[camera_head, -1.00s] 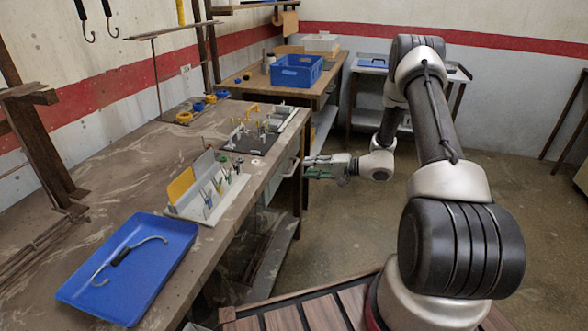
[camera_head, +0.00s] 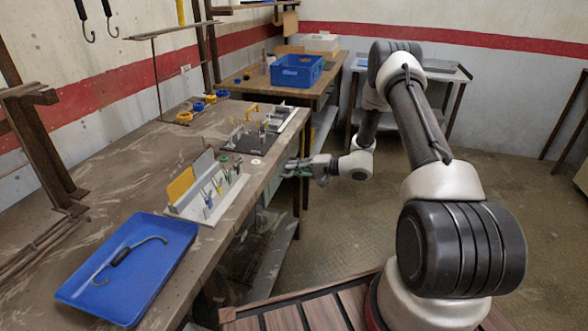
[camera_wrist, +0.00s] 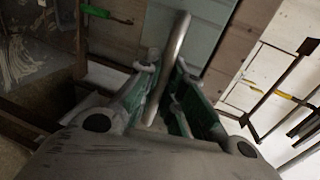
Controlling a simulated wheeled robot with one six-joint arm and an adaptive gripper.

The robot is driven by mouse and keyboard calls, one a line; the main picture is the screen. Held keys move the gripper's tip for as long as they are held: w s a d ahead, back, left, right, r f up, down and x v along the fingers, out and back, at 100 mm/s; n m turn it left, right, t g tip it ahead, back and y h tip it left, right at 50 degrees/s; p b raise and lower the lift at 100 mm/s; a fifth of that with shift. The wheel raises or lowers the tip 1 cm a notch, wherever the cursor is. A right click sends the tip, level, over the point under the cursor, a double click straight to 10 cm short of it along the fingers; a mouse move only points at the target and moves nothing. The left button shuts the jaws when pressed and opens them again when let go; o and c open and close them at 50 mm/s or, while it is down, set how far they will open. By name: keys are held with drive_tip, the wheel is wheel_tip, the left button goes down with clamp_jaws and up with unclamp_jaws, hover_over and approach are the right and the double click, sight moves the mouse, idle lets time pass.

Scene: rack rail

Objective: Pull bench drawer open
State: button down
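The bench drawer (camera_head: 273,187) is a pale grey-green front under the right edge of the brown workbench (camera_head: 120,192). My gripper (camera_head: 290,168) is at this front and hides most of its handle in the head view. In the wrist view the drawer front (camera_wrist: 204,22) is a pale panel, and its handle (camera_wrist: 178,38) is a metal bar. The bar runs between the two green-padded fingers of my gripper (camera_wrist: 167,74). The fingers look apart, with gaps beside the bar; I see no clear grip. The drawer looks shut.
A blue tray (camera_head: 82,287) with a hooked tool, a tool rack (camera_head: 180,209) and a dark fixture board (camera_head: 248,146) stand on the bench. A blue crate (camera_head: 296,71) sits on a far table. The floor (camera_head: 345,240) right of the bench is clear.

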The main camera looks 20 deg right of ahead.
drive_tip(key=shift+d, duration=0.1)
drive_tip(key=f+v, duration=0.2)
drive_tip(key=v, duration=1)
drive_tip(key=s+f+v, duration=0.1)
drive_tip(key=f+v, duration=0.2)
drive_tip(key=v, duration=1)
drive_tip(key=shift+d+f, duration=0.3)
drive_tip(key=shift+d, duration=0.25)
drive_tip(key=shift+s, duration=0.1)
drive_tip(key=c, duration=1.5)
unclamp_jaws()
drive_tip(key=v, duration=1.2)
